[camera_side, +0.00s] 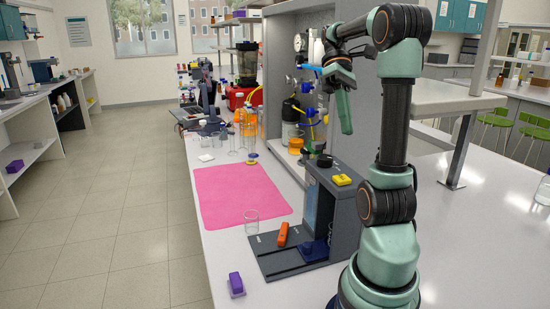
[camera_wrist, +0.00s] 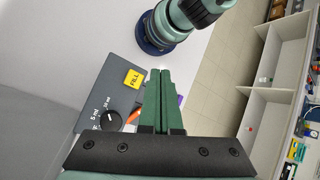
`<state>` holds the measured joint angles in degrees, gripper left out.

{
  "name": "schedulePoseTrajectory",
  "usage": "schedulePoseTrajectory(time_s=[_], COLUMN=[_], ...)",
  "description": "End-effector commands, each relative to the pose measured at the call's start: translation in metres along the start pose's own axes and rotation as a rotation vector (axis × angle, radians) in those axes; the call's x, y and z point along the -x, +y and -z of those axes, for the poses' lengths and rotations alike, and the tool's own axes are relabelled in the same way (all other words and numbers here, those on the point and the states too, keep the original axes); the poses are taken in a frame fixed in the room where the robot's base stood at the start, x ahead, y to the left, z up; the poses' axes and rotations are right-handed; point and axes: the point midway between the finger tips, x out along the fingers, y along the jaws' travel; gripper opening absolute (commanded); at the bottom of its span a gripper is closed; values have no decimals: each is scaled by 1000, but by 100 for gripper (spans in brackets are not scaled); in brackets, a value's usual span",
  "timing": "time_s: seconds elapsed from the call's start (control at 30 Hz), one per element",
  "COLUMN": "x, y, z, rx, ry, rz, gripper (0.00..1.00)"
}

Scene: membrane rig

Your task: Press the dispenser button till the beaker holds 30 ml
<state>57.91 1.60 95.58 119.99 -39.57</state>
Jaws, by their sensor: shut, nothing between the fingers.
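The dispenser (camera_side: 341,205) is a dark grey stand with a flat base. On its top are a yellow button (camera_side: 342,180) and a black knob (camera_side: 325,161). In the wrist view the button (camera_wrist: 133,79) reads FILL, and the knob (camera_wrist: 110,120) has ml marks beside it. A clear beaker (camera_side: 251,221) stands upright at the base's far left end; I see no liquid in it, but it is small here. My gripper (camera_side: 347,132) is shut and empty, pointing down above the button and apart from it. Its fingers (camera_wrist: 160,72) also show in the wrist view.
An orange piece (camera_side: 283,234) and a blue piece (camera_side: 314,250) are on the dispenser base. A purple block (camera_side: 236,284) lies near the counter's front edge. A pink mat (camera_side: 240,192) lies behind the beaker. Glassware and bottles crowd the back; a grey panel (camera_side: 357,110) rises behind.

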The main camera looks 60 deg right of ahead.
Motion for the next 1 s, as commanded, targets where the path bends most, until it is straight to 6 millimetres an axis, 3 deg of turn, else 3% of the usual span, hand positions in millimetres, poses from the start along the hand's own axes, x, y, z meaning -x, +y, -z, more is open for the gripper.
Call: schedulePoseTrajectory(time_s=[0.37, 1.0], x=[-7, -65], y=[3, 31], z=[5, 38], rx=[0, 0], ry=[-1, -1], rz=[-1, -1], gripper=[0, 0])
